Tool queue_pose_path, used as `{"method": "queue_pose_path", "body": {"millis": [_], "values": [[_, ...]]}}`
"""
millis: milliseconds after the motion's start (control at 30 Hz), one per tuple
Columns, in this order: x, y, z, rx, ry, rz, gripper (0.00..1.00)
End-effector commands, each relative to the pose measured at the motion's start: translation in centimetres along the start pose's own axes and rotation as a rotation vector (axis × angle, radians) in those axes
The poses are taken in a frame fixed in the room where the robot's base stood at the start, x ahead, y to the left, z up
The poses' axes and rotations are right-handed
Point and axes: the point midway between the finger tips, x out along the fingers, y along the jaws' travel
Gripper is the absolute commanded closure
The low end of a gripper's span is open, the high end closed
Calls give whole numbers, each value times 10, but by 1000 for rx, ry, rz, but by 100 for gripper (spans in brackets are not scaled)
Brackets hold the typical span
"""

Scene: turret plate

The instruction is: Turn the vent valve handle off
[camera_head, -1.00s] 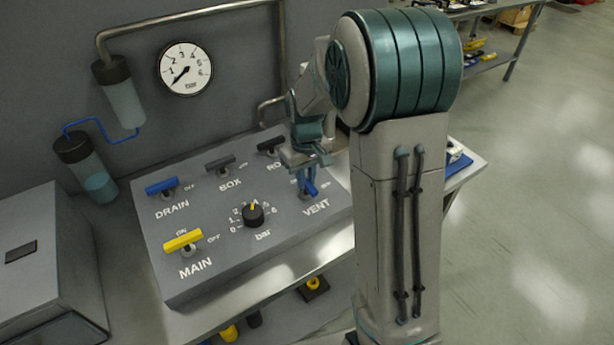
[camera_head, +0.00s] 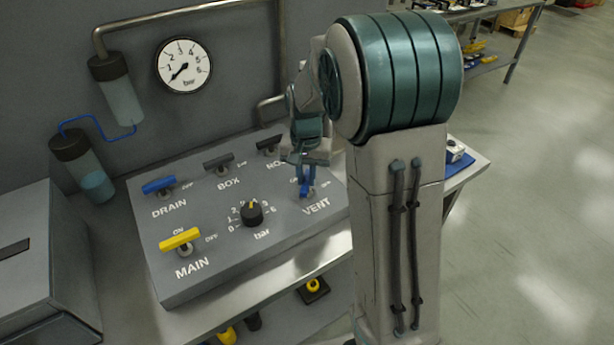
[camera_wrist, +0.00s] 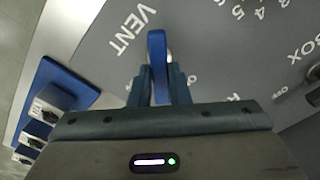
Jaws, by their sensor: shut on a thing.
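The blue vent valve handle (camera_head: 306,189) is at the right end of the grey control panel (camera_head: 190,280), above the VENT label. In the wrist view the blue handle (camera_wrist: 157,52) stands between the two fingers and sticks out past their tips. My gripper (camera_head: 307,178) is shut on it. In the wrist view my gripper (camera_wrist: 160,78) shows one finger on each side of the handle. The valve's base and most of its ON and OFF marks are hidden by the gripper.
The panel also bears the blue drain handle (camera_head: 159,185), yellow main handle (camera_head: 180,239), grey box handle (camera_head: 219,163), dark handle (camera_head: 270,144) and black bar knob (camera_head: 251,214). A gauge (camera_head: 184,65) hangs on the wall behind. Open floor lies to the right.

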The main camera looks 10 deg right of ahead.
Motion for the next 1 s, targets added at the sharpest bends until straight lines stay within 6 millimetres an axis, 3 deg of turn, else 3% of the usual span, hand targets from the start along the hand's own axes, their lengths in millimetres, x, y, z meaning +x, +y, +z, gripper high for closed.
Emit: {"method": "queue_pose_path", "body": {"millis": [600,1000], "values": [[-2,-2,0,566,2,-3,100],[-2,-2,0,797,2,-3,100]]}}
